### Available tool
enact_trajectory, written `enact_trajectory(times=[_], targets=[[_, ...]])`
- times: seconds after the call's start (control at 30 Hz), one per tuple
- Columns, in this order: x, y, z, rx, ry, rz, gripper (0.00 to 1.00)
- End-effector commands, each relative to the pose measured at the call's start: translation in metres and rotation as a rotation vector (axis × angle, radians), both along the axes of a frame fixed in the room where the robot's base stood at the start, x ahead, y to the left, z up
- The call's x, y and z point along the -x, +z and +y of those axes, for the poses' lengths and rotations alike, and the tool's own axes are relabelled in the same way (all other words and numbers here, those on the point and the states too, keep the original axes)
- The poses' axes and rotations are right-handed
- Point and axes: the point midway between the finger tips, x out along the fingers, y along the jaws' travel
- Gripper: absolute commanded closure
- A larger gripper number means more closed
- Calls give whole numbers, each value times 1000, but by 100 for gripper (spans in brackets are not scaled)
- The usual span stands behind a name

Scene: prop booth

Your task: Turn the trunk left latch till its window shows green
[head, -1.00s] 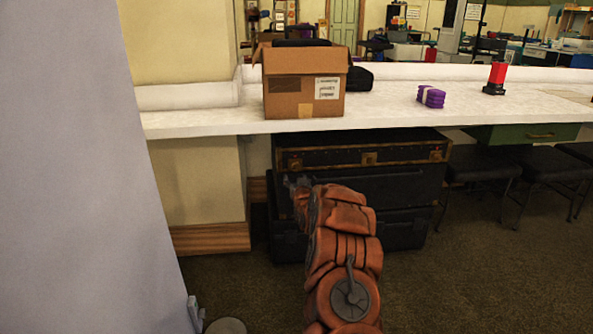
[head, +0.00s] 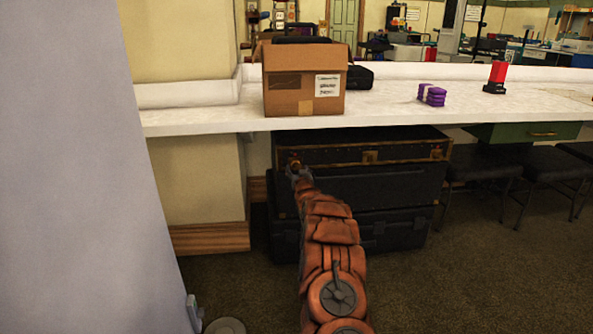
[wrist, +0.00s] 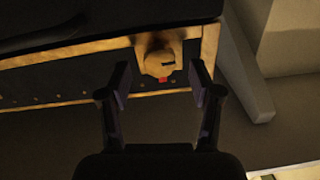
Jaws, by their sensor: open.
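The trunk (head: 335,156) is dark with brass-coloured edging and sits under the counter, on top of black cases. Its left latch (wrist: 157,62) is a brass knob with a dark slot, on the brass strip in the wrist view. A small red patch, the window (wrist: 162,80), shows beside the knob. My gripper (wrist: 159,70) is open, with one finger on each side of the latch and a gap to it on both sides. In the head view my gripper (head: 299,173) is at the trunk's left front corner and partly covers the latch there.
Black cases (head: 385,230) stand below the trunk. The white counter (head: 400,107) overhangs it and carries an open cardboard box (head: 305,95), a purple bundle (head: 432,95) and a red-topped object (head: 496,77). A pale wall (head: 195,190) is at left; dark stools (head: 545,165) are at right.

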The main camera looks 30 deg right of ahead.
Motion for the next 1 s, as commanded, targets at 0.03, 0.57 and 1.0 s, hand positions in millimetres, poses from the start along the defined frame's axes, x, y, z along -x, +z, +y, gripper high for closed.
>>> enact_trajectory(times=[0.03, 0.57, 1.0], targets=[[-3, 0, -2, 4, 0, -2, 36], [-22, 1, -9, 0, 0, -1, 36], [-22, 1, -9, 1, -1, -2, 55]])
